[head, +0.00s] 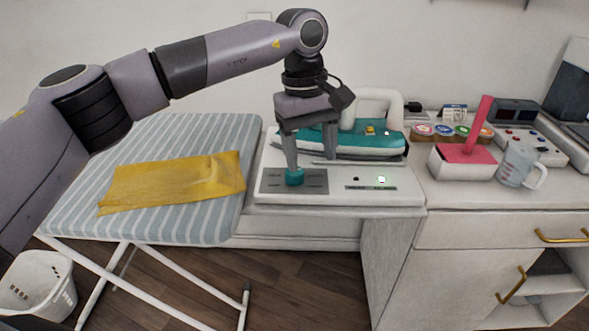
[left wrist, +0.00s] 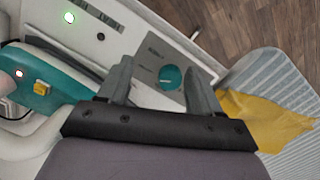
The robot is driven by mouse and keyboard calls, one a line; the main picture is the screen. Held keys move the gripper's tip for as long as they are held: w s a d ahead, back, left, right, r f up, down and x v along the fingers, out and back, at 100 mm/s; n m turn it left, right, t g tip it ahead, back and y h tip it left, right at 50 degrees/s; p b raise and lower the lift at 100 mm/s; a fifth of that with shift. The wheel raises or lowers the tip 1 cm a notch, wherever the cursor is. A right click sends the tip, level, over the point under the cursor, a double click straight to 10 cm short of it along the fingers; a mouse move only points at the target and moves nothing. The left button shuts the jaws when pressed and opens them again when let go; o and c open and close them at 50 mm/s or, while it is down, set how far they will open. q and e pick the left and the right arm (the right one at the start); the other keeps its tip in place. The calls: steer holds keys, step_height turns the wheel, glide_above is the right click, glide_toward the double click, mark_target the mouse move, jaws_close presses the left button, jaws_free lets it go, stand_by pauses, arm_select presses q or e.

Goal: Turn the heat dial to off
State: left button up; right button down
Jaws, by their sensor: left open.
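The heat dial (head: 294,177) is a round teal knob on a grey panel (head: 316,182) at the front left of the white iron station. In the left wrist view the dial (left wrist: 171,77) shows between my two fingers, closer to the right one; its exact setting is too small to read. My left gripper (head: 312,164) is open and points down over the panel. In the head view one finger overlaps the dial's top edge; I cannot tell if it touches. The left gripper also shows in the left wrist view (left wrist: 160,68). My right gripper is not in view.
A green light (head: 381,179) glows on the station's front. A yellow cloth (head: 175,181) lies on the striped ironing board (head: 90,215). A glass mug (head: 517,165) stands right.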

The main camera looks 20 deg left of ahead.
mark_target(295, 176)
arm_select(q)
steer(key=a+r, duration=0.1)
steer(key=w+a+r+y, duration=0.1)
steer(key=a, duration=0.1)
steer(key=shift+r+t, duration=0.1)
steer(key=shift+t, duration=0.2)
steer(key=shift+a, duration=0.2)
step_height(295, 176, down, 7)
steer(key=shift+r, duration=0.1)
steer(key=shift+d, duration=0.1)
steer(key=c, duration=1)
